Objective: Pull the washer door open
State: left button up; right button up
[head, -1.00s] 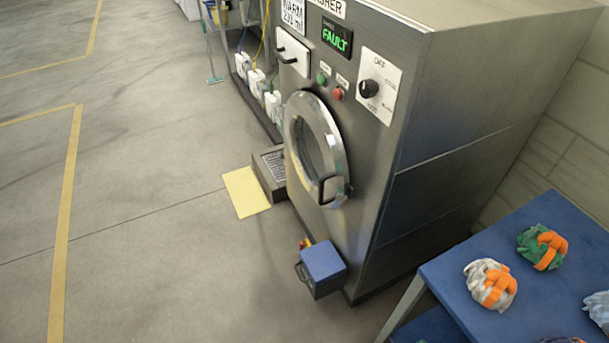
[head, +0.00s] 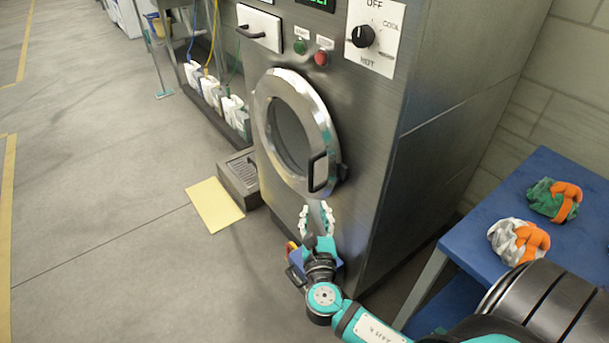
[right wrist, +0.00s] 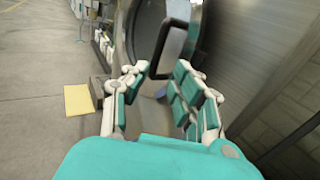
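The washer door (head: 262,121) is a round metal ring around dark glass on the washer's front, and it looks closed. Its dark handle (head: 318,172) is on the ring's lower right side. My right gripper (head: 318,212) is just below the handle in the head view, apart from it. In the right wrist view, my right gripper (right wrist: 160,82) is open and empty, with the handle (right wrist: 172,45) beyond and above its fingertips. My left gripper is not in view.
A blue table (head: 500,195) with bundled bags (head: 517,240) stands at the right. A blue box, partly hidden, is behind my right gripper. A drain box (head: 240,178) and yellow mat (head: 214,204) lie at the washer's left. The floor farther left is clear.

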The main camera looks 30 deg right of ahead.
aim_at(311, 176)
jog(key=x, duration=1.4)
jog(key=shift+w+d+f, duration=0.1)
jog(key=shift+w+d, duration=0.05)
jog(key=shift+w, duration=0.1)
grip_shut()
jog(key=shift+w+f, duration=0.1)
jog(key=shift+f, duration=0.1)
